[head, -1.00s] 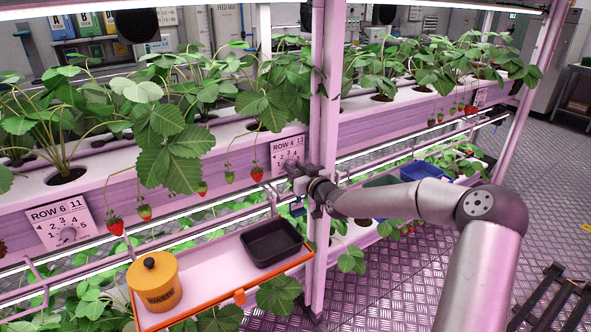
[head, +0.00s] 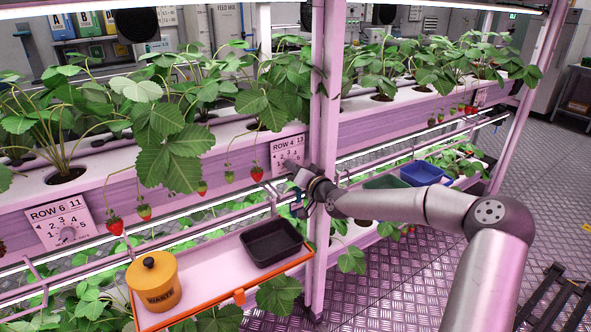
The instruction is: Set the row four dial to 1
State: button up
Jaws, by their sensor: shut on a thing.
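The row four dial plate (head: 287,146) is a pale card marked "ROW 4" with numbers, fixed to the front of the pink planting trough left of the upright post. My gripper (head: 290,166) is at the lower part of this plate, shut on the dial's knob. The gripper hides the knob and its pointer, so I cannot tell which number it points to.
A second plate marked "ROW 6" (head: 60,222) is at the left. An orange-edged shelf holds a yellow waste pot (head: 153,283) and a black tray (head: 271,243). The pink post (head: 324,130) stands close to my gripper. Strawberries (head: 257,173) hang just left of the plate.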

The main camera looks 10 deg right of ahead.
jog(key=shift+m, duration=0.4)
jog(key=o, duration=1)
jog(key=v, duration=1.7)
jog(key=shift+s+d+p, duration=0.1)
jog(key=shift+s+p, duration=0.15)
jog(key=shift+p, duration=0.05)
jog(key=shift+d, duration=0.1)
